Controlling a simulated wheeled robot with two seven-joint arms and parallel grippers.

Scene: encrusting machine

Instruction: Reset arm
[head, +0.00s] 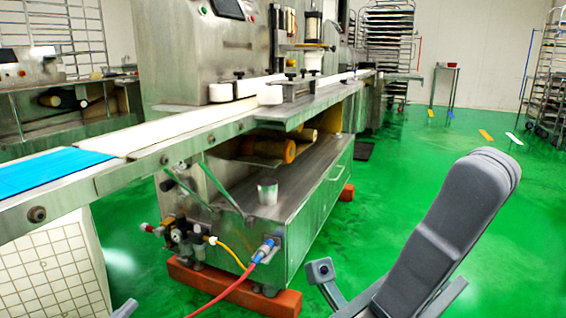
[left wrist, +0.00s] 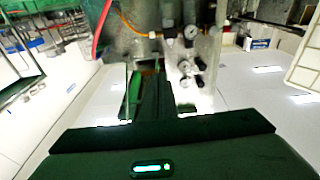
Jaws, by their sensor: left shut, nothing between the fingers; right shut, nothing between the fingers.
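My left gripper shows in the left wrist view (left wrist: 155,78) as dark fingers together beyond its dark body, empty. In the head view only a small grey tip at the bottom left edge (head: 126,308) may belong to it. My right arm is the large grey link at the lower right of the head view. A small grey end piece (head: 320,271) to its left appears to be part of my right gripper, shut and empty. Most of that gripper is hidden or out of frame. Both arms are apart from the machine, as far as the head view shows.
The encrusting machine (head: 205,55) stands ahead, with a white conveyor belt (head: 180,130) and a blue belt section (head: 45,170). A white cup (head: 267,191) sits on its lower shelf. A red hose (head: 222,297) runs across the bottom. Open green floor (head: 390,180) lies to the right.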

